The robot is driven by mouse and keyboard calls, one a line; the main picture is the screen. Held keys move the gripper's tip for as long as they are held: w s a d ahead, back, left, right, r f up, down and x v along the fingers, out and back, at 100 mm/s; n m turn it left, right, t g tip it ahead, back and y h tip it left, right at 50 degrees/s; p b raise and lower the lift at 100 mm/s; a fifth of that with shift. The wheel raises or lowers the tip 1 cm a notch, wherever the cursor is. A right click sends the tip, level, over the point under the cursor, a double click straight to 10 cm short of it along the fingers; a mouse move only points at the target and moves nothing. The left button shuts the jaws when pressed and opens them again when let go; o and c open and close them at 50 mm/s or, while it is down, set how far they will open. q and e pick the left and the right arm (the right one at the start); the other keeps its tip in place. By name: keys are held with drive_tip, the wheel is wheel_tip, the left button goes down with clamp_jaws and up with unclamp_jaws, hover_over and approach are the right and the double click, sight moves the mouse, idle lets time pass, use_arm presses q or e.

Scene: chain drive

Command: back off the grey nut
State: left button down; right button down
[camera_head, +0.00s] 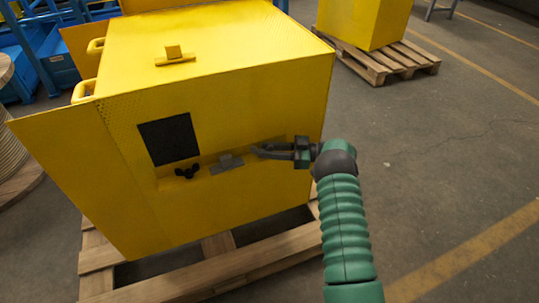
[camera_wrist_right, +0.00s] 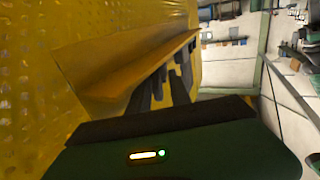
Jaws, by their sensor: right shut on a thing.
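The yellow cabinet (camera_head: 220,105) has a narrow ledge on its front, below a black square panel (camera_head: 169,139). A grey piece with a small block and a flat bar (camera_head: 227,163) sits at this ledge, and a black lobed knob (camera_head: 187,172) is left of it. My right gripper (camera_head: 258,150) reaches in from the right, its fingers along the ledge, just right of the grey piece. It is shut on the grey nut, which the fingers largely hide. In the right wrist view the dark fingers (camera_wrist_right: 168,86) run under the yellow ledge (camera_wrist_right: 120,75). My left gripper is out of view.
The cabinet stands on a wooden pallet (camera_head: 205,277). A yellow panel (camera_head: 70,165) sticks out at its left. Another yellow box (camera_head: 360,20) on a pallet stands behind right. The floor (camera_head: 440,130) to the right is clear.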

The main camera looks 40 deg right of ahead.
drive_tip(key=shift+w+d+f+n+g+y+b, duration=0.1)
drive_tip(key=shift+f+n+g+y+b, duration=0.05)
drive_tip(key=shift+n+g+y+b, duration=0.4)
drive_tip(key=shift+w+d+f+n+g+y+b, duration=0.15)
drive_tip(key=shift+n+g+y+b, duration=0.15)
drive_tip(key=shift+g, duration=0.35)
drive_tip(key=shift+s+a, duration=0.1)
drive_tip(key=c, duration=1.4)
unclamp_jaws()
drive_tip(key=shift+r, duration=0.1)
drive_tip(key=shift+r, duration=0.1)
